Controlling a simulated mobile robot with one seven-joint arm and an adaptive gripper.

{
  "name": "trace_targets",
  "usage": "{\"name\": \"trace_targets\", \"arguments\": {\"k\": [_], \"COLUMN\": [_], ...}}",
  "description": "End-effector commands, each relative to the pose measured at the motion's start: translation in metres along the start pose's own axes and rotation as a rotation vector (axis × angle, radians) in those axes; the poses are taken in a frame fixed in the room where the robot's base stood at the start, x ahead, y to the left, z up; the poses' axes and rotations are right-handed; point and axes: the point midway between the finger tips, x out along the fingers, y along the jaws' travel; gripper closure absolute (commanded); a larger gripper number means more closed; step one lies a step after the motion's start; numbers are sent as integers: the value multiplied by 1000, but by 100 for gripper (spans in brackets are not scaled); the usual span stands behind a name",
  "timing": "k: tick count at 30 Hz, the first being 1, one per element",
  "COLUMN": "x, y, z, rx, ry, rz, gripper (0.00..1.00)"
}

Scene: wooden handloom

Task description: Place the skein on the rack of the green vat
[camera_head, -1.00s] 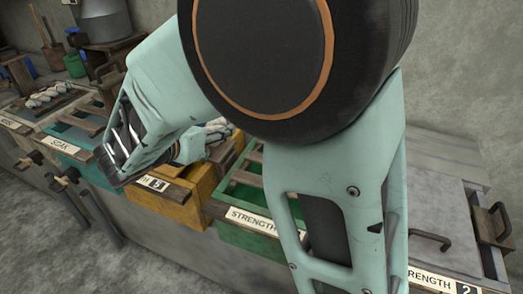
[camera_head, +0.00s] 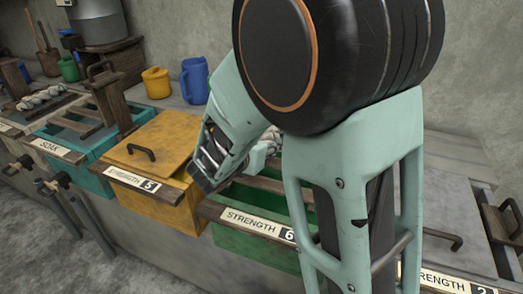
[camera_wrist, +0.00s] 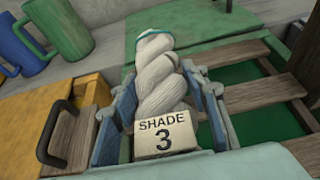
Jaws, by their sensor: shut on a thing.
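The skein (camera_wrist: 158,75) is a thick white twist with a tag reading "SHADE 3". My gripper (camera_wrist: 163,90) is shut on it, with a blue finger on each side. In the head view the skein (camera_head: 262,153) shows only in part behind my arm. The green vat (camera_head: 248,247) carries a "STRENGTH 6" label. Its rack of wooden slats (camera_head: 262,183) is partly hidden by my arm. In the wrist view the skein is over the vat's left part, and rack slats (camera_wrist: 255,88) show to its right. I cannot tell whether it touches them.
The yellow vat (camera_head: 150,150), labelled "STRENGTH 5", is left of the green one, its lid on and handle raised. Further left is the teal "SOAK" vat (camera_head: 90,172). A blue jug (camera_head: 195,80) and a yellow mug (camera_head: 156,82) stand behind. A grey lidded vat (camera_head: 445,215) is at right.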

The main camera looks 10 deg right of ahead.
Motion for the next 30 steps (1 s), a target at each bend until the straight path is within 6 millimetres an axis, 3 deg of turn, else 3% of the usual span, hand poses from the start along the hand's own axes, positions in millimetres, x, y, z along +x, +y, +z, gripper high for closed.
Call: {"name": "trace_targets", "arguments": {"k": [3,15,16,20,30], "x": [8,10,10,9,8], "y": [2,2,2,2,2], "z": [-23,-28,-28,-27,-25], "rx": [-4,-1,-1,-1,-1], "ry": [3,0,1,1,1], "rz": [2,3,3,3,3], "gripper": [87,87,58,43,41]}}
